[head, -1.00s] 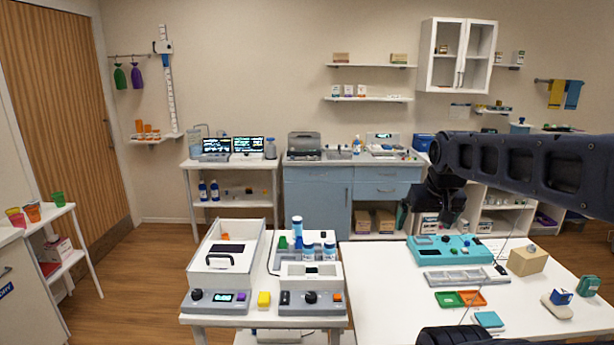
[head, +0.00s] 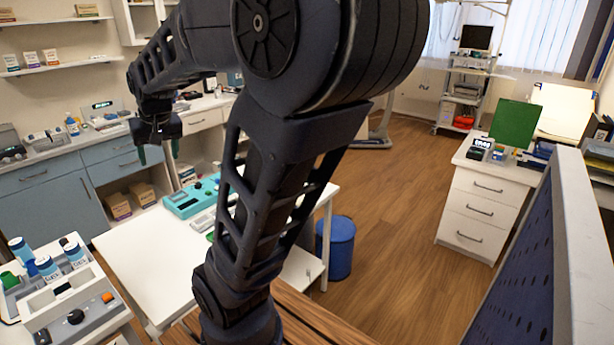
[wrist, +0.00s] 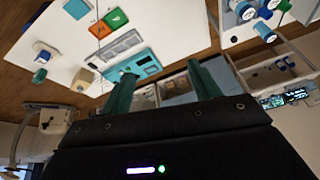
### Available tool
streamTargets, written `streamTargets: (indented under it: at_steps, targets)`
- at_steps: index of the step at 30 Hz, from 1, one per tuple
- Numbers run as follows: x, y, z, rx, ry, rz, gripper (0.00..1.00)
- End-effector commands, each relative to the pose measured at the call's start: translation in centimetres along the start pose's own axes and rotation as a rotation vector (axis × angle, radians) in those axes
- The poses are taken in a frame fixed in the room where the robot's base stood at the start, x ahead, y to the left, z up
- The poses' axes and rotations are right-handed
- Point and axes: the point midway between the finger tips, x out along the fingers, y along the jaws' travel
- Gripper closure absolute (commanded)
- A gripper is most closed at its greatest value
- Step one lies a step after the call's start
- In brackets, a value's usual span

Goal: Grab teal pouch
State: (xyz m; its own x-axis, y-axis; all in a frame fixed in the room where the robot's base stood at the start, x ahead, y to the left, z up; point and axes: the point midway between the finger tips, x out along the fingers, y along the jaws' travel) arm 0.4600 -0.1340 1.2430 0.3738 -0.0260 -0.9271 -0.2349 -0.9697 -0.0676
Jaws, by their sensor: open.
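A small flat teal item (wrist: 76,8), which may be the teal pouch, lies on the white table at the top edge of the wrist view. I cannot tell for sure that it is a pouch. In the head view my arm hides that part of the table. My gripper (head: 158,152) is raised beyond the table's far side in the head view. In the wrist view my gripper (wrist: 163,82) has its two green fingers wide apart with nothing between them. The teal item is well away from the fingers.
A teal device (head: 192,198) stands on the white table (head: 140,250). In the wrist view, green (wrist: 116,18) and orange (wrist: 100,29) trays lie near the teal item. A blue bin (head: 340,247) stands right of the table. Open floor lies between it and a white drawer unit (head: 488,205).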

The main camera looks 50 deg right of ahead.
Motion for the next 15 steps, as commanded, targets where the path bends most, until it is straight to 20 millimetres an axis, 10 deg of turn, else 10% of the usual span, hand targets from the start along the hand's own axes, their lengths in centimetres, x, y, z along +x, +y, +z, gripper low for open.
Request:
streamTargets:
  at_steps: [15]
  targets:
    - [6.2, 11.8, -13.2, 0.410, -0.009, 0.095, 0.38]
